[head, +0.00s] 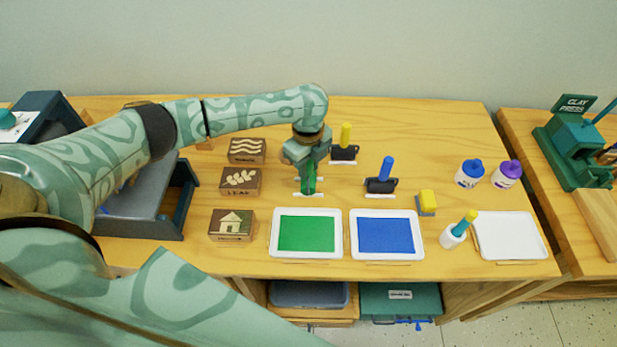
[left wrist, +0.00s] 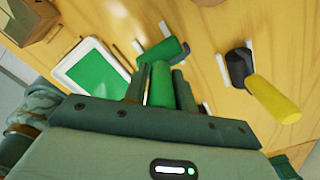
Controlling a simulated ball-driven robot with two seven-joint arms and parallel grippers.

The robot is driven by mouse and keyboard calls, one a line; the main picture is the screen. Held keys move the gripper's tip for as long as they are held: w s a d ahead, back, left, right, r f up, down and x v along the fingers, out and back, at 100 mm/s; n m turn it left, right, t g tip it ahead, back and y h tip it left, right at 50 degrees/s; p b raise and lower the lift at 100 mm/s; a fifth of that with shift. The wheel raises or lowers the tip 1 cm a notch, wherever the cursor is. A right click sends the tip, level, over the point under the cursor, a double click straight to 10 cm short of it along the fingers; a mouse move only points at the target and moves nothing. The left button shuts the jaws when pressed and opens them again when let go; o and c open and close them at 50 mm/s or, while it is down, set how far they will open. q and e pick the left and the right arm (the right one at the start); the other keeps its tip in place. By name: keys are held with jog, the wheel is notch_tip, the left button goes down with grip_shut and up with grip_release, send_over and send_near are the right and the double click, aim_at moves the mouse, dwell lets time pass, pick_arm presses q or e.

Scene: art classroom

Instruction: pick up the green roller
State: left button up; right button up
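The green roller (head: 311,177) is on the table behind the tray of green paint, partly hidden by my left gripper. My left gripper (head: 307,176) points down over it. In the left wrist view the green roller's handle (left wrist: 161,84) stands between the two fingers (left wrist: 160,80), which sit close against it on both sides. Its dark green head (left wrist: 165,51) shows past the fingertips, near white rests. I see no clear lift off the table. My right gripper is not in view.
A blue roller (head: 381,184) and a yellow-handled roller (head: 345,153) stand nearby. The green paint tray (head: 273,240) and blue paint tray (head: 419,243) lie in front. Stamp blocks (head: 232,225) stand left. A sponge (head: 427,203), bottles (head: 469,174) and white tray (head: 510,236) are right.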

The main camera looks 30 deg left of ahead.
pick_arm(q)
grip_shut()
jog(key=shift+r, duration=0.3)
jog(key=r+p, duration=0.1)
jog(key=r, duration=0.1)
jog(key=r+p, duration=0.1)
jog(key=r, duration=0.1)
jog(key=shift+s+d+p, duration=0.2)
jog(key=shift+s+p, duration=0.05)
jog(key=shift+p, duration=0.05)
jog(key=s+d+r+p, duration=0.6)
jog(key=s+d+r, duration=0.1)
jog(key=s, duration=0.4)
jog(key=shift+s+r, duration=0.2)
jog(key=shift+r, duration=0.5)
